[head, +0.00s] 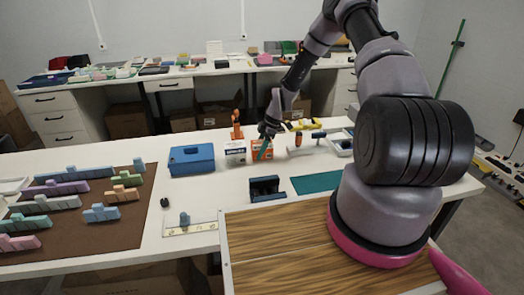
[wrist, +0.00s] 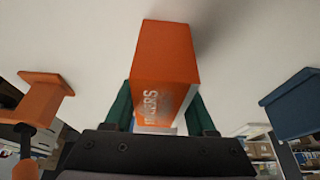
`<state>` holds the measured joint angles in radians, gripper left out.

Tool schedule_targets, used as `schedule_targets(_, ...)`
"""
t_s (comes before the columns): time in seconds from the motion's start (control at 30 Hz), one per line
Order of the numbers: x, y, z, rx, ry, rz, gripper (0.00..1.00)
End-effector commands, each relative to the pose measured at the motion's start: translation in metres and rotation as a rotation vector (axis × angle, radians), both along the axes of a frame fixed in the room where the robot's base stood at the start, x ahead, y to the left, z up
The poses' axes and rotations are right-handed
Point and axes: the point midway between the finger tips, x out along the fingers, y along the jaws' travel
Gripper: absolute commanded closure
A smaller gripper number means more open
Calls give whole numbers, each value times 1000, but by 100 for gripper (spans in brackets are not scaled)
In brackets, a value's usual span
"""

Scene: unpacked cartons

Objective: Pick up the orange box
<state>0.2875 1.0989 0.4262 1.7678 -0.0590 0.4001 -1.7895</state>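The orange box (head: 256,154) stands on the white table, right of a white-and-dark box, in the head view. In the wrist view the orange box (wrist: 164,52) fills the middle, with pale lettering on one face. My gripper (head: 264,149) reaches down at it with green fingers, one slanting across its front. In the wrist view the fingers of my gripper (wrist: 162,108) lie on either side of the box, close to its edges. Whether they press on it cannot be told, as the box hides their tips.
An orange clamp-like item (head: 237,130) stands close behind. A white-and-dark box (head: 235,153) and a blue toolbox (head: 191,160) stand to the left. A dark blue holder (head: 266,190) and a green mat (head: 315,182) lie in front. Bare table lies between them.

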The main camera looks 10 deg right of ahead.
Motion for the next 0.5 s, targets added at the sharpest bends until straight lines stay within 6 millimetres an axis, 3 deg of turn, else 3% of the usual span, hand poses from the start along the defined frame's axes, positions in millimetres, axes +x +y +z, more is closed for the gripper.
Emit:
schedule_targets(0.3, 0, 0, 3, 0, -1, 0, 100)
schedule_targets(0.5, 1, 0, 32, -1, -4, 0, 100)
